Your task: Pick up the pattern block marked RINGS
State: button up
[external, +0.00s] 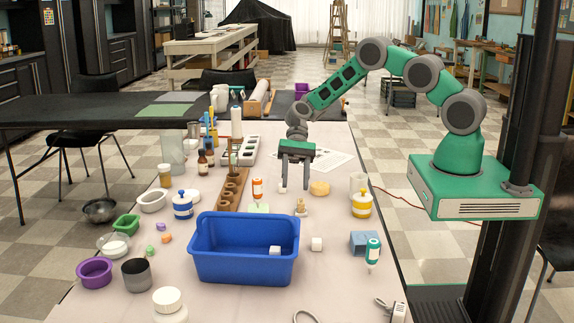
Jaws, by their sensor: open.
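My gripper (295,186) hangs fingers-down over the middle of the table, with its two dark fingers apart and nothing visible between them. I cannot read the word RINGS on anything, so I cannot tell which thing is the marked block. Small block-like things in view are a white piece (275,250) inside the blue bin, a white piece (316,244) right of the bin, and a light blue block (361,243) farther right. A small tan, knobbed piece (301,207) stands just in front of my gripper. A round tan piece (319,188) lies to its right.
The blue bin (243,272) stands in front. A wooden rack with holes (233,188), an orange-labelled bottle (257,188) and blue-banded jar (182,205) are left of my gripper. A yellow-lidded jar (362,204) and teal bottle (373,251) stand right. Paper (333,159) lies behind.

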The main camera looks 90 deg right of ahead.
aim_at(301, 199)
jog(key=shift+s+d+f+m+y, duration=0.1)
jog(key=shift+s+d+m+y, duration=0.25)
jog(key=shift+s+m+y, duration=0.35)
jog(key=shift+s+f+m, duration=0.15)
jog(key=shift+s+m, duration=0.15)
jog(key=shift+s, duration=0.05)
jog(key=p+x, duration=0.1)
jog(key=x, duration=0.7)
jog(key=shift+w, duration=0.15)
grip_shut()
